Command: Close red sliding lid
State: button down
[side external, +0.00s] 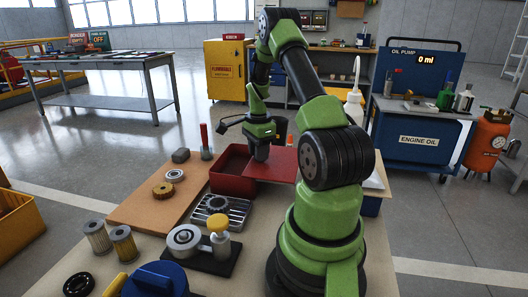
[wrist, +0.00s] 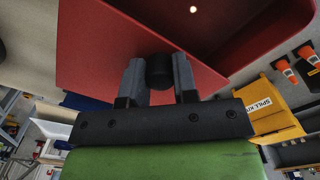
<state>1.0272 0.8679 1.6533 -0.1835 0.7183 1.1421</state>
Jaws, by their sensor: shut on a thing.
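The red sliding lid (side external: 278,168) lies flat at the right of the red box (side external: 232,185) and sticks out past its right side. The box's left part is open. In the wrist view the lid (wrist: 95,45) fills the upper left, and the open box interior (wrist: 225,35) shows at upper right. My gripper (side external: 262,155) points down at the lid. In the wrist view my gripper (wrist: 158,75) has its two fingers on either side of the lid's dark round knob (wrist: 159,72), shut on it.
A wooden board (side external: 145,205) with rings lies left. A white bottle (side external: 354,105) stands behind the arm.

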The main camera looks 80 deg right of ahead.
jog(key=w, duration=1)
jog(key=shift+w, duration=0.25)
jog(key=c, duration=0.9)
grip_release()
notch_tip(320, 180, up, 10)
jog(key=shift+r, duration=0.1)
